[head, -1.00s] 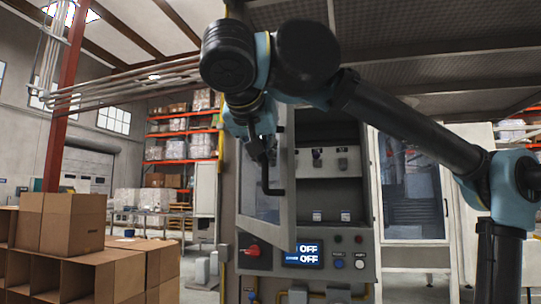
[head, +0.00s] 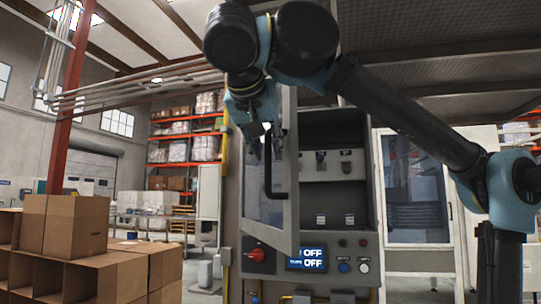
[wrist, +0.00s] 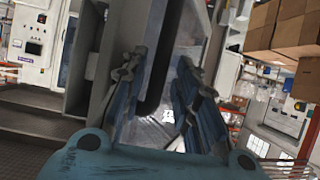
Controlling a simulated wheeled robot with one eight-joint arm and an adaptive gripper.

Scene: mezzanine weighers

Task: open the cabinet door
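The cabinet door (head: 265,208) is a grey frame with a glass pane. It stands partly open on the left of the grey cabinet (head: 340,232), with its free edge swung out towards me. A black bar handle (head: 279,195) is on the door's front. My gripper (head: 266,152) is at the handle's upper part. In the wrist view my gripper (wrist: 163,82) has its fingers apart, one on each side of the black handle (wrist: 158,78). Contact between fingers and handle cannot be made out. Shelves inside the cabinet show right of the door.
A red rotary switch (head: 256,254), a display reading OFF (head: 306,258) and several buttons sit below the door. Cardboard boxes (head: 75,225) are stacked at the left. A white glazed cabinet (head: 415,195) stands at the right. A yellow pipe (head: 226,170) runs up the cabinet's left side.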

